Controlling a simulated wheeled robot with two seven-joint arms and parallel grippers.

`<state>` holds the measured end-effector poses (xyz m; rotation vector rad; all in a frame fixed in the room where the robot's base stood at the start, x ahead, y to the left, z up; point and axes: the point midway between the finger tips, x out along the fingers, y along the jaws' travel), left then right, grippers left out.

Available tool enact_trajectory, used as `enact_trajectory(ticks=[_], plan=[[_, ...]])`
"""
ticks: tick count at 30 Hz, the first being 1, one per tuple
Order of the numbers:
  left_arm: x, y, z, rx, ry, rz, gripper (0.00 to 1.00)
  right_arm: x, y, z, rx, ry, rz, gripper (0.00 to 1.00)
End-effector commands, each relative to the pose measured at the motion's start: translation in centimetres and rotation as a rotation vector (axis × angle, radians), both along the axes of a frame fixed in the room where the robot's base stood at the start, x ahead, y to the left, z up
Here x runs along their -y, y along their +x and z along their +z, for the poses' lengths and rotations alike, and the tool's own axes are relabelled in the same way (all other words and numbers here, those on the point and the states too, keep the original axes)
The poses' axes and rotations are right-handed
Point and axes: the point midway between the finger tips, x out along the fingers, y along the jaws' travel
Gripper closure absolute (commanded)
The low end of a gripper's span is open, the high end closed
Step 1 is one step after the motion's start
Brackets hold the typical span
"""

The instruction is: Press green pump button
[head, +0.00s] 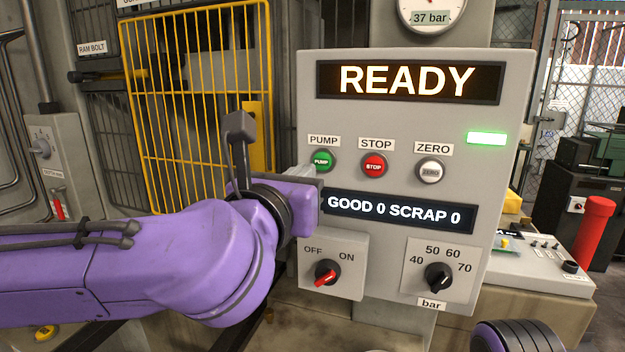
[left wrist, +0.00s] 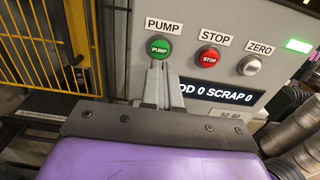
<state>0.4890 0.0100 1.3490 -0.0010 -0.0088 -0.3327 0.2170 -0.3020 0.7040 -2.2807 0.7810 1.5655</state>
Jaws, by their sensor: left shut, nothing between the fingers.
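The green pump button (head: 322,161) sits at the upper left of the button row on the grey control panel (head: 400,120), under the label PUMP. It also shows in the left wrist view (left wrist: 159,47). My left gripper (head: 309,172) is shut and empty, its fingertips just to the lower left of the button in the head view. In the left wrist view the closed fingers (left wrist: 157,72) point at the button's lower edge. I cannot tell whether they touch it. My right gripper is not in view.
Beside the pump button are a red stop button (head: 374,166) and a silver zero button (head: 430,170). The display (head: 408,82) reads READY. Below are a red on-off knob (head: 327,272) and a black bar dial (head: 438,276). A yellow mesh guard (head: 200,100) stands at left.

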Motion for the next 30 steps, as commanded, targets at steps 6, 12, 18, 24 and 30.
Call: enact_trajectory(ticks=[6, 12, 18, 24, 30], plan=[[-1.4, -4.7, -0.5, 0.001, 0.000, -0.006, 1.00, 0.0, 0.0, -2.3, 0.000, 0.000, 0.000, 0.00], [-2.1, -6.8, -0.3, -0.002, 0.002, -0.006, 1.00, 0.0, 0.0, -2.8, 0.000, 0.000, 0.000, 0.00], [-2.2, -7.0, -0.2, -0.004, 0.003, -0.005, 1.00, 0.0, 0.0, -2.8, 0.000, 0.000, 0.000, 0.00], [-2.2, -7.0, -0.3, -0.004, 0.003, -0.005, 1.00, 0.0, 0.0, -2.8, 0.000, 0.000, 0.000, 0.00], [-2.2, -7.0, -0.3, -0.003, 0.002, -0.005, 1.00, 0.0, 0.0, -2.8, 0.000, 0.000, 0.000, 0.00]])
